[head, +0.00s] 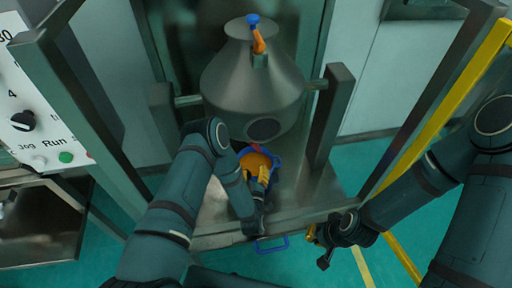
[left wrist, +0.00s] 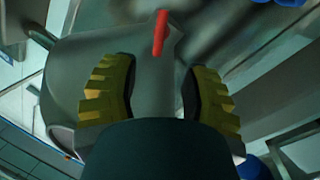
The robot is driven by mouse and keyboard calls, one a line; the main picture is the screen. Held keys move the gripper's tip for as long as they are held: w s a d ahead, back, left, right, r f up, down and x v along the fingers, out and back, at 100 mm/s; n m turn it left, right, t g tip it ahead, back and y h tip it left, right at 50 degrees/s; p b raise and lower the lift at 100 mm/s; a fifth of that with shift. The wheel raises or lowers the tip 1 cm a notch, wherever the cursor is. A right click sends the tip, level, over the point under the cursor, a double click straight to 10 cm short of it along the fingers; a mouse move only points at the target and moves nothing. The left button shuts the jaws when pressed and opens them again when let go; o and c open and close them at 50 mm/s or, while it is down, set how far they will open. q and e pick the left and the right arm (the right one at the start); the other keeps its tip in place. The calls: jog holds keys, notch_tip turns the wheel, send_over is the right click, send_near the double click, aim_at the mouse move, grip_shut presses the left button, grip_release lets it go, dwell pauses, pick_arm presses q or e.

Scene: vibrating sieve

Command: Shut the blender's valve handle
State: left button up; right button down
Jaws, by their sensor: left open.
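The blender (head: 245,85) is a grey metal cone-shaped vessel hung between two posts. Its red valve handle (left wrist: 160,33) shows at the top middle of the left wrist view, on a grey outlet part (left wrist: 155,85). A small red bit of it (head: 255,149) shows in the head view below the vessel. My left gripper (head: 262,178) is below the vessel, over a blue bucket. In the left wrist view its yellow fingers (left wrist: 158,97) are apart, with the red handle ahead of them; contact cannot be told. My right gripper (head: 318,246) is low right, away from the blender; its jaws are unclear.
The blue bucket (head: 278,163) with orange contents stands under the vessel; its blue handle (head: 271,244) hangs at the front. An orange lever with a blue knob (head: 253,20) tops the blender. A control panel (head: 35,115) is at left. A yellow rail (head: 440,115) is at right.

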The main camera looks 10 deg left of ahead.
aim_at(256, 147)
pick_arm(q)
jog(key=w, duration=0.3)
jog(key=w+a+b, duration=0.1)
jog(key=w, duration=0.3)
jog(key=w+a+b, duration=0.1)
jog(key=w, duration=0.3)
jog(key=shift+w+a, duration=0.15)
jog(key=shift+w, duration=0.1)
grip_shut()
